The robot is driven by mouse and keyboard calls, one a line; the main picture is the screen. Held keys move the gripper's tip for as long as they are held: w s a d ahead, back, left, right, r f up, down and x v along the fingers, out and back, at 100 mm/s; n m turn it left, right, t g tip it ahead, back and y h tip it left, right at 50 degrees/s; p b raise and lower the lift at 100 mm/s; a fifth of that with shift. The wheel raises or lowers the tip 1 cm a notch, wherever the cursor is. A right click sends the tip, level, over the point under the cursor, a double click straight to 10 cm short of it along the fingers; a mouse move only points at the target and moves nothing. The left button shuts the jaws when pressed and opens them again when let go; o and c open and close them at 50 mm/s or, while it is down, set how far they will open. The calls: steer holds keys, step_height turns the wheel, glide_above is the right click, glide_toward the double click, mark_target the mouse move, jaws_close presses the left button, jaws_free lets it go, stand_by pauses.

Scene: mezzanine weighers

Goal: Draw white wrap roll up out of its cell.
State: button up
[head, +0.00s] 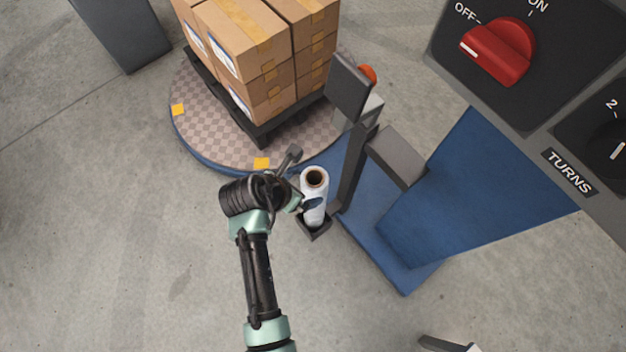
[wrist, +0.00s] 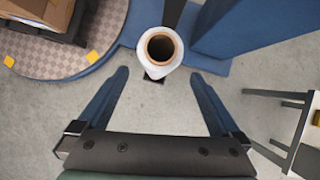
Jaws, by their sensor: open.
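The white wrap roll (head: 314,198) stands upright in a small dark cell (head: 314,232) at the foot of the wrapper's mast. Its brown core opening faces up. In the wrist view the roll (wrist: 146,65) is seen nearly end-on, centred between the two blue fingers and mostly just beyond their tips. My gripper (wrist: 160,76) is open, with clear gaps between each finger and the roll. The roll's lower end is hidden in the cell.
The blue wrapper base and ramp (head: 400,275) lie right of the roll, and the dark mast (head: 354,165) rises close behind it. A turntable (head: 200,130) carries stacked cartons (head: 240,45). A control panel (head: 575,85) fills the upper right. Floor at left is clear.

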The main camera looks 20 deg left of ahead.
steer(key=b+x, duration=0.3)
steer(key=x, duration=0.6)
steer(key=shift+w+d+f+b, duration=0.1)
steer(key=shift+w+f+b, duration=0.1)
steer(key=shift+f+b, duration=0.1)
jaws_close()
steer(key=shift+r, duration=0.1)
